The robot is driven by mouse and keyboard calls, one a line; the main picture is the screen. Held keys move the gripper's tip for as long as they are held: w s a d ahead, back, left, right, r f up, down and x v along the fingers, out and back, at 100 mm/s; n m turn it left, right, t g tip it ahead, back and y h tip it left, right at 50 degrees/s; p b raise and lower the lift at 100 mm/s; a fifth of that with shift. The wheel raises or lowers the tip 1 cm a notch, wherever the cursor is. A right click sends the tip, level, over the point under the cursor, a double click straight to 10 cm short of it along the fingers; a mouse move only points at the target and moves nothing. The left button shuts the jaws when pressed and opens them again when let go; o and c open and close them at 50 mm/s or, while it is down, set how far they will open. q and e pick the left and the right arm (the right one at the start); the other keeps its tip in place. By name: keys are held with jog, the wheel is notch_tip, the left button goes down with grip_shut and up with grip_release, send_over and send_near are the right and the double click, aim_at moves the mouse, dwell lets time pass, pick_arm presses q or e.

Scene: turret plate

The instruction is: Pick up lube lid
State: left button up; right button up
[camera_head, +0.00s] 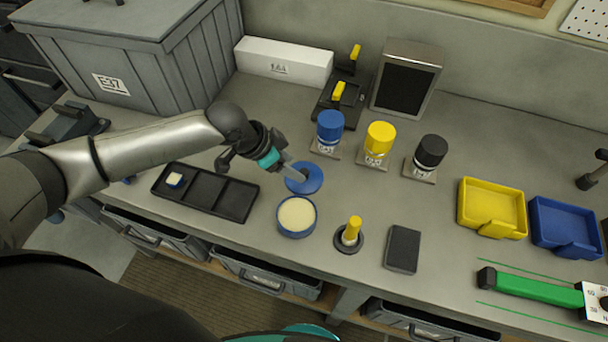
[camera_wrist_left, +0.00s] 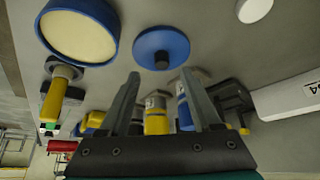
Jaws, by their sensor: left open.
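The lube lid is a round blue disc (camera_head: 308,184) with a small dark knob, lying on the bench in the head view. It also shows in the left wrist view (camera_wrist_left: 160,42), just beyond the fingertips. The open lube tin (camera_head: 297,232), blue with cream-coloured contents, sits just in front of the lid and also shows at upper left in the left wrist view (camera_wrist_left: 112,50). My left gripper (camera_head: 292,173) is open and empty, its fingers reaching over the lid's left part. In the left wrist view, the knob lies between and beyond the two fingertips (camera_wrist_left: 160,82). My right gripper is not in view.
Blue (camera_head: 330,124), yellow (camera_head: 380,138) and black (camera_head: 431,150) capped bottles stand behind and right of the lid. A black tray (camera_head: 222,197) lies left, under my arm. A yellow-handled tool (camera_head: 352,230) stands right of the tin, beside a dark block (camera_head: 402,248).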

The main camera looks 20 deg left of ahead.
aim_at(303, 172)
pick_arm(q)
jog(key=shift+x, duration=2.55)
jog(key=shift+w+a, duration=0.1)
jog(key=shift+w, duration=0.05)
grip_shut()
